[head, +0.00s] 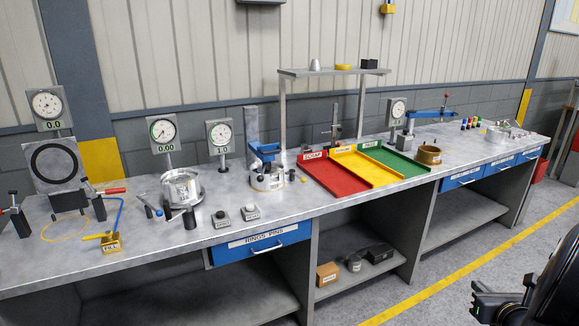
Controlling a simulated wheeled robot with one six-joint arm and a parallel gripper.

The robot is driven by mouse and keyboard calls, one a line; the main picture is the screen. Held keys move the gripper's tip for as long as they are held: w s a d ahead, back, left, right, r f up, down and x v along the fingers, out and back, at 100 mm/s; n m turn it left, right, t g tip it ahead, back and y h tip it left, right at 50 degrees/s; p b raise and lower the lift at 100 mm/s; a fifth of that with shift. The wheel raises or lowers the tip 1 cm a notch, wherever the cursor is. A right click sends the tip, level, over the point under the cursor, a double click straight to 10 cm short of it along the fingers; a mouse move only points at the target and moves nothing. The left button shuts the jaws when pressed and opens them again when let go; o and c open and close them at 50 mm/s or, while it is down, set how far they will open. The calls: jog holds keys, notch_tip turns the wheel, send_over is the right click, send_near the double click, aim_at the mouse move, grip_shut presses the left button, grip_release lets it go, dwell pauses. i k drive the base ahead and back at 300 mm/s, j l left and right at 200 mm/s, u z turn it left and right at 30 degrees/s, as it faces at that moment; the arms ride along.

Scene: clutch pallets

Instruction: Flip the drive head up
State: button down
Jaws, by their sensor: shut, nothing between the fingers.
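A blue hinged head (264,152), which looks like the drive head, is on a grey upright column (251,130) near the middle of the bench. It reaches out roughly level over a round metal fixture (267,179). Whether it touches the fixture cannot be told. My gripper (480,301) is at the lower right, black, in front of the bench and far from the blue head. Its fingers look closed, with nothing seen in them; part of my arm hides the rest.
The long grey bench (330,210) carries red (325,176), yellow (367,167) and green (398,159) trays right of the fixture. A shelf (335,71) rises behind. The floor before the bench is clear.

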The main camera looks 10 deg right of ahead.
aim_at(266, 153)
jog(key=i+u, duration=0.7)
jog(key=u, duration=0.2)
jog(key=i+l, duration=0.2)
jog(key=i, duration=0.25)
jog(key=i+l+u, duration=0.1)
jog(key=i+l, duration=0.15)
jog(key=i, duration=0.15)
jog(key=i+l, duration=0.25)
jog(key=i, duration=0.2)
jog(key=u, duration=0.05)
